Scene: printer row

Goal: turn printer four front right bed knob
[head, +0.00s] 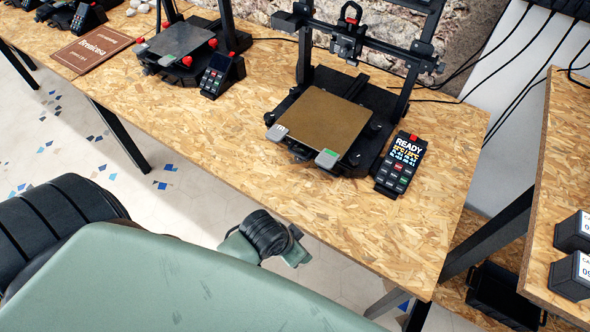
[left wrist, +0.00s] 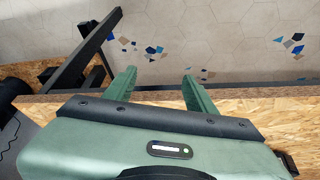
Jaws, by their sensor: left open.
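The printer with the lit READY screen (head: 405,148) stands nearest the right end of the table, with a brown bed (head: 322,120). No printer number can be read. The bed knob below that corner cannot be made out clearly. My left gripper (left wrist: 159,75) shows in the left wrist view with its two green fingers apart and nothing between them. The table edge and floor lie beyond it. In the head view its fingers cannot be made out. My right gripper is not in view.
The chipboard table (head: 430,230) is bare in front and right of the printer. Another printer (head: 180,45) with red knobs and a brown booklet (head: 92,44) stand to the left. A second chipboard surface (head: 548,190) holds small boxes (head: 572,275) at right. Cables hang behind.

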